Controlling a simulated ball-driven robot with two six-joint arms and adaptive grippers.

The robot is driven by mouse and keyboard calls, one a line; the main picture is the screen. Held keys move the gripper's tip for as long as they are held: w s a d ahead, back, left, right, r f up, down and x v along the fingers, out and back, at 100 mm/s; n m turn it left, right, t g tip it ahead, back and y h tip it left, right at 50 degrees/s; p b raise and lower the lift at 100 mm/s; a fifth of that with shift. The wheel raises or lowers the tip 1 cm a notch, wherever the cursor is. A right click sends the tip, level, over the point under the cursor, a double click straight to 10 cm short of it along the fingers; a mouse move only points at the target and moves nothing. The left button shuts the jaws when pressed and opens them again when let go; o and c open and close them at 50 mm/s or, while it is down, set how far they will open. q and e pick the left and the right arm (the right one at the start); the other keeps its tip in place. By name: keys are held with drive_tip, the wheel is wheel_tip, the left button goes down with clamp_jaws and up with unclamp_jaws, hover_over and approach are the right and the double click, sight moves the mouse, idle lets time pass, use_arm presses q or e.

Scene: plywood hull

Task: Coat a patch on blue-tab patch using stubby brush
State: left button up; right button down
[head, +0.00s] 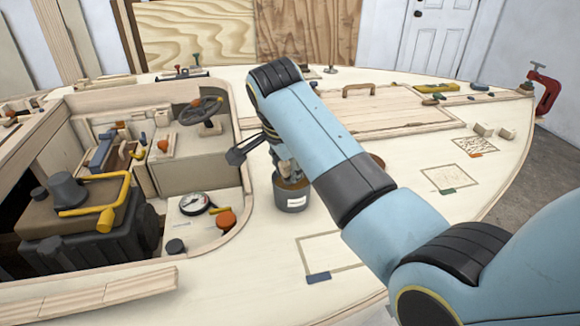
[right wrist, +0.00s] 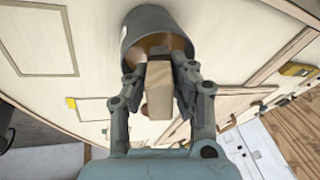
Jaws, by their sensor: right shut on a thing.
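The blue-tab patch is an outlined rectangle (head: 335,251) on the pale deck, with a blue tab (head: 318,277) at its near left corner. It looks bare. My right gripper (head: 287,168) is above a grey can (head: 291,202) with a white label, up and left of that patch. In the right wrist view my right gripper (right wrist: 159,82) is shut on the stubby brush (right wrist: 158,92), by its pale wooden handle. The brush's far end reaches the mouth of the can (right wrist: 148,22), which has brown contents; its bristles are hidden. My left gripper is not in view.
A green-tab patch (head: 449,178) and an orange-tab patch (head: 474,147) lie to the right. A brown-topped thing (head: 377,160) shows partly behind my arm. The open cockpit with a gauge (head: 194,203) and an orange knob (head: 226,219) is at left.

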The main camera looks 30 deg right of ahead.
drive_tip(key=shift+f, duration=0.35)
drive_tip(key=shift+f+p, duration=0.1)
drive_tip(key=shift+p, duration=0.2)
idle(1.9)
wheel_tip(320, 180, up, 7)
drive_tip(key=p, duration=0.8)
idle(0.6)
